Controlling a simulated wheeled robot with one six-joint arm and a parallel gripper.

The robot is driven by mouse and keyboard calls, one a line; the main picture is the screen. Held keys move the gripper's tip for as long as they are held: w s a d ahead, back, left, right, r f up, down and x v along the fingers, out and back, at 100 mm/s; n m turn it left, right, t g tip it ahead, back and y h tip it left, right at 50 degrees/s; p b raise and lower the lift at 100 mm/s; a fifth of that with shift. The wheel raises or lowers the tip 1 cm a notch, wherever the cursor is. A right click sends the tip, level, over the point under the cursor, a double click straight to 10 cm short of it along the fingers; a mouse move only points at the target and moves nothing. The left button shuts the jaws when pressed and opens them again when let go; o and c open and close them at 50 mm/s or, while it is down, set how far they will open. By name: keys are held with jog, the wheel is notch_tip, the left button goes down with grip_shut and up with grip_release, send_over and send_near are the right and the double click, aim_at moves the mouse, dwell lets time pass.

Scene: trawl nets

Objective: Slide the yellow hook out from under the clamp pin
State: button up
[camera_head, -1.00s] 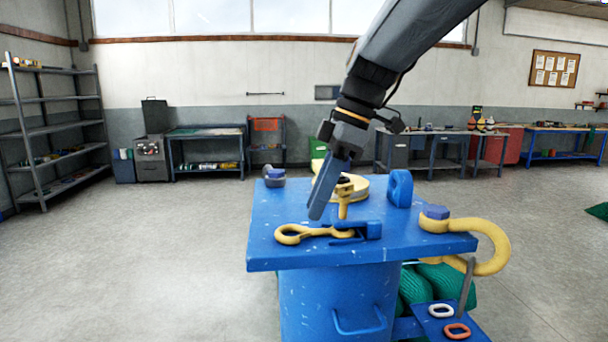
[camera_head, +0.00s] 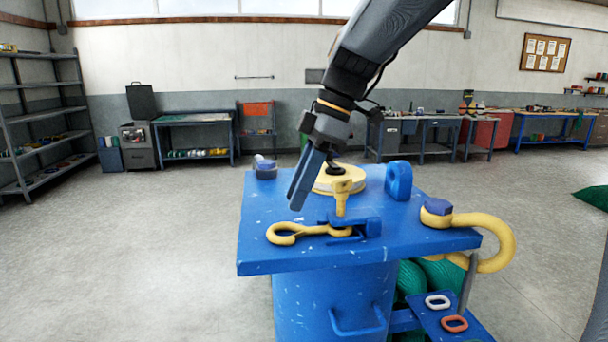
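My gripper (camera_head: 297,202) points down above the tabletop, behind and above the hook, left of the pin, and does not appear to touch either. Its blue fingers overlap in this view, so their gap is unclear. I see nothing held between them.
A round yellow disc (camera_head: 328,184) lies behind the pin. A small blue and grey piece (camera_head: 265,168) sits at the back left corner. The tabletop's front left is clear.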

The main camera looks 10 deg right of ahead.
aim_at(285, 223)
jog(key=shift+p+x, duration=0.6)
jog(key=shift+x, duration=1.9)
jog(key=shift+c, duration=0.3)
grip_shut()
